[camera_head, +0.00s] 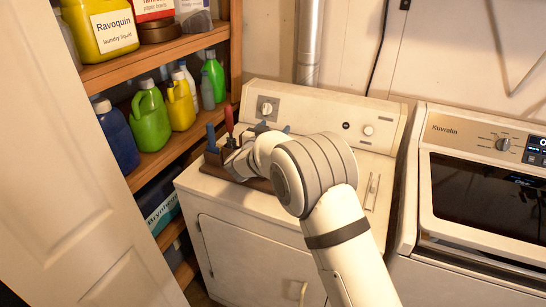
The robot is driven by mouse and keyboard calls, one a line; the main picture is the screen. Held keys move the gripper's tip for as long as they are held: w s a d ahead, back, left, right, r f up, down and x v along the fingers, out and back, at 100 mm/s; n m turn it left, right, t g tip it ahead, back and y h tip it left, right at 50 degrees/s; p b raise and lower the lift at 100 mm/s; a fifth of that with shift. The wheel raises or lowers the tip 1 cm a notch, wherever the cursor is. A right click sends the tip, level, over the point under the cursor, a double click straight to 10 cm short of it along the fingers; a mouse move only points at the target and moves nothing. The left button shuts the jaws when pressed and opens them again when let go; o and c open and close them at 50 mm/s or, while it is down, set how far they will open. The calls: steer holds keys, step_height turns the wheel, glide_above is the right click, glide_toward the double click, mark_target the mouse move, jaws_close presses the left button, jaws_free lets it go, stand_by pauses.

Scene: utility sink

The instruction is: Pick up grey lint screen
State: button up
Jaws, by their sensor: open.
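A narrow pale grey piece (372,191) lies on the right part of the white dryer's top. It looks like a lint screen in its slot, but it is too small to be sure. My gripper (235,152) is at the left of the dryer top, over a brown wooden rack (212,166), and is open. It is well to the left of the grey piece. My own wrist and forearm hide much of the gripper and part of the rack. I cannot tell whether the fingers touch anything.
A red-handled tool (229,120) and a blue upright piece (211,138) stand at the rack. The dryer's control panel (325,115) rises behind. Shelves with several bottles (150,117) and a white door (75,175) are left. A second machine (480,195) stands right.

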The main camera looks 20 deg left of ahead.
steer(key=c, duration=1.4)
steer(key=shift+r, duration=0.1)
